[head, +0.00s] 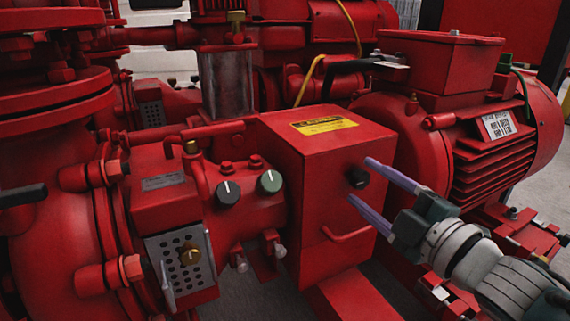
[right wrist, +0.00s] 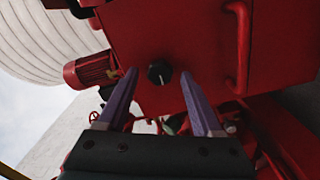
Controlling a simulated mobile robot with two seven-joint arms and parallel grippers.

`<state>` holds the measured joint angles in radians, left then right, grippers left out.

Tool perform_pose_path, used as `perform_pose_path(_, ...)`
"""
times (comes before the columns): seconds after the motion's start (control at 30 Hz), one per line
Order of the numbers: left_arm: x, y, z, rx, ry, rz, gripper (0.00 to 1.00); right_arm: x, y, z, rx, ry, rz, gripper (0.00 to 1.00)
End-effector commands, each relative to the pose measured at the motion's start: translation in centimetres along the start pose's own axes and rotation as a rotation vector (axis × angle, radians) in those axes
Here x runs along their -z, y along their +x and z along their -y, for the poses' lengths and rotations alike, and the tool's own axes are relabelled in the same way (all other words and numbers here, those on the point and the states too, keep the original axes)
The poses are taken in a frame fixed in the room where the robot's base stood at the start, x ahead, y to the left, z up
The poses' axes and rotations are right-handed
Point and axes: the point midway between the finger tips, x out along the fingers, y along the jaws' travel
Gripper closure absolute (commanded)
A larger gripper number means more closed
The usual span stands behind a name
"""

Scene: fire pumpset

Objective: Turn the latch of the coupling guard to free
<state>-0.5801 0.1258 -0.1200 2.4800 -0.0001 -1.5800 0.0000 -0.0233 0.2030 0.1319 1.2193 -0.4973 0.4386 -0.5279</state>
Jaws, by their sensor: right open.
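The coupling guard (head: 300,150) is a red box with a yellow label on top, in the middle of the head view. Its latch is a small black knob (head: 357,177) on the face toward my right gripper. The knob also shows in the right wrist view (right wrist: 159,72), with a small white mark near its lower edge. My right gripper (head: 360,181) is open, its two purple fingers pointing at the guard. In the right wrist view the fingertips (right wrist: 158,74) lie either side of the knob with gaps. Whether they reach its depth I cannot tell. My left gripper is out of view.
A red bar handle (head: 346,236) sticks out of the guard below the knob. The red motor (head: 490,150) stands close on the right. Two dials (head: 249,187) and a perforated plate (head: 182,262) are on the pump side at left.

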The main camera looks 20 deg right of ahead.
Motion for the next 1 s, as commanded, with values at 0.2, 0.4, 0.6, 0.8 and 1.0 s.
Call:
perform_pose_path(0.2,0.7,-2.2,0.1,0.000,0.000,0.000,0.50,0.2,-4.0,-0.4,0.004,0.002,0.003,0.33)
perform_pose_path(0.4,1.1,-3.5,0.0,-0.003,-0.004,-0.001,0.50,0.1,-7.7,-0.3,0.003,0.000,0.003,0.33)
perform_pose_path(0.6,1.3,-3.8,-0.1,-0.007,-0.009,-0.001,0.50,0.1,-9.4,-0.1,0.000,-0.001,0.000,0.33)
perform_pose_path(0.8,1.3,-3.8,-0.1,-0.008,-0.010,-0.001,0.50,0.0,-9.5,0.0,-0.001,-0.001,0.000,0.33)
perform_pose_path(1.0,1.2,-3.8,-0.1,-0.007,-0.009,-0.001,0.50,0.0,-9.4,0.0,-0.001,-0.001,0.000,0.33)
